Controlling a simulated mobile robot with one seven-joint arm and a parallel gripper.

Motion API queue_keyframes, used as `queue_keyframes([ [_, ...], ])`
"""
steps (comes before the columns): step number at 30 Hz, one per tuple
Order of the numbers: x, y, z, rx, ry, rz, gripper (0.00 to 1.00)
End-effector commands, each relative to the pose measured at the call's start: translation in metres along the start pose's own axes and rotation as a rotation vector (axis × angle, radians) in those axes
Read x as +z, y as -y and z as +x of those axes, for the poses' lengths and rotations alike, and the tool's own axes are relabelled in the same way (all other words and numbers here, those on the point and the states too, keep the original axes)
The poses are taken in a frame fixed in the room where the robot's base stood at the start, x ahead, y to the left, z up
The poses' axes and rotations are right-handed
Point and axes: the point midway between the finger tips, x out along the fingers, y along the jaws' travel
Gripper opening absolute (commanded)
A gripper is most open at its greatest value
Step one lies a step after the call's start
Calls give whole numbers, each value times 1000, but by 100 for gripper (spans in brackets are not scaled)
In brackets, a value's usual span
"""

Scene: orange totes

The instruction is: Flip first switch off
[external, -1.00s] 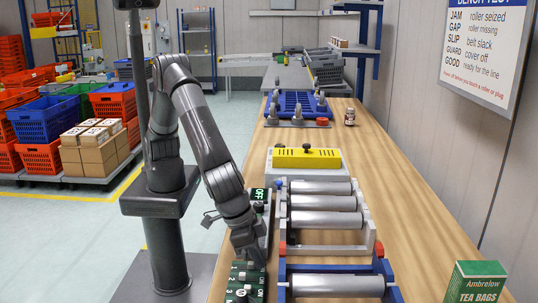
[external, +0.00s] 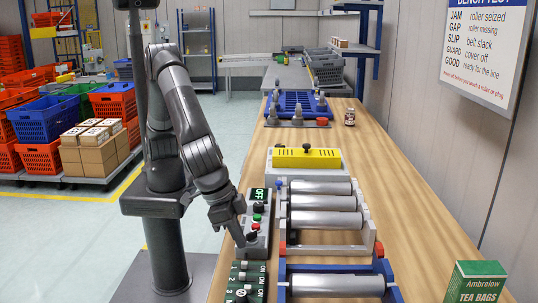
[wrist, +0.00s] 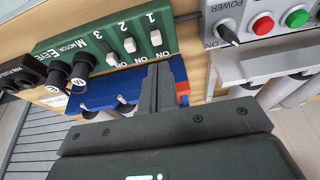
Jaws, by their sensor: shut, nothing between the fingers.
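The green switch box (wrist: 98,40) is at the top left of the wrist view, with three white levers numbered 1 to 3 and ON marks below. The first switch (wrist: 156,38) is the lever nearest the grey power box; I cannot tell its position surely. In the external view the green box (external: 247,279) lies along the bench's left edge. My gripper (wrist: 158,70) is shut and empty, its fingertips just below the first switch in the wrist view, apparently without touching it. In the external view my gripper (external: 242,240) is over the near end of the grey power box.
The grey power box (wrist: 262,22) has a black lever and red and green buttons; its display (external: 258,194) reads OFF. The roller frame (external: 322,222) and blue roller frame (external: 335,266) stand close on the right. A tea box (external: 476,283) is at the near right.

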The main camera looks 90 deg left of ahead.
Motion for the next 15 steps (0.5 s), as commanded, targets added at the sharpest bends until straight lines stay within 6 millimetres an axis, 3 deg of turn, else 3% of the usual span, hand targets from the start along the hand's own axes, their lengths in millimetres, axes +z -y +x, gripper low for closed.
queue_keyframes([
  [6, -1, 0, -32, 1, -2, -1, 0],
  [15, -2, 1, -39, 0, -3, -2, 0],
])
